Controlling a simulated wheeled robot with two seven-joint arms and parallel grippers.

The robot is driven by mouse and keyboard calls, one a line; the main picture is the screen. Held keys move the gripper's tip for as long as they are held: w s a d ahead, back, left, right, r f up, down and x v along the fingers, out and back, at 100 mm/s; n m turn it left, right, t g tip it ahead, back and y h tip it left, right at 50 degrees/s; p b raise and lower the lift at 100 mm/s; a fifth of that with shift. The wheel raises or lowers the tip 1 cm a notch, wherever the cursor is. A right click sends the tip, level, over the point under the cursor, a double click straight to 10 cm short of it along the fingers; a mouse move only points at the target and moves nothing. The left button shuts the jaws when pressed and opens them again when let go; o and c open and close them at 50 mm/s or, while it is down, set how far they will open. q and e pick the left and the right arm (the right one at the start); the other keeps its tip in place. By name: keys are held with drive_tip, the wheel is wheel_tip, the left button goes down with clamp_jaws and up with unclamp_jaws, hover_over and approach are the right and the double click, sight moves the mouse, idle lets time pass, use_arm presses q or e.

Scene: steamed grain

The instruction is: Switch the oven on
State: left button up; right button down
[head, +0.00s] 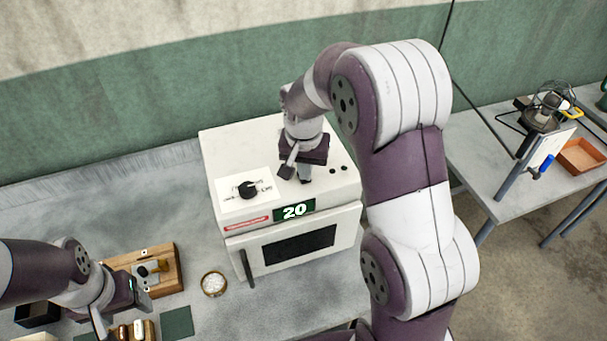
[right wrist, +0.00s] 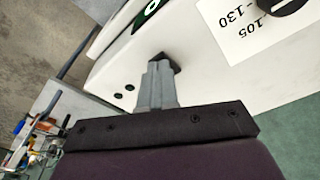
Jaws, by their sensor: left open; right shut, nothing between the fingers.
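The white oven (head: 345,190) stands on the grey bench, with a dark window in its front and a green display (head: 294,211) reading 20. A black knob (head: 248,190) sits on a white dial plate on its top; it also shows at the edge of the right wrist view (right wrist: 287,5). My right gripper (head: 296,176) is shut and empty, its fingertips down at the oven top, right of the knob. In the right wrist view the fingertips (right wrist: 163,66) meet a dark piece; I cannot tell whether it is a switch. My left gripper (head: 122,318) is open, low at the left.
Two small dark round spots (head: 338,169) lie on the oven top right of my right gripper. A round dish of pale grain (head: 214,284) and a wooden block (head: 166,262) are left of the oven. A second table (head: 470,150) with tools stands at right.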

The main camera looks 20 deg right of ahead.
drive_tip(key=shift+f, duration=0.3)
drive_tip(key=shift+r, duration=0.1)
wheel_tip(320, 180, up, 7)
drive_tip(key=p, duration=0.5)
idle(0.4)
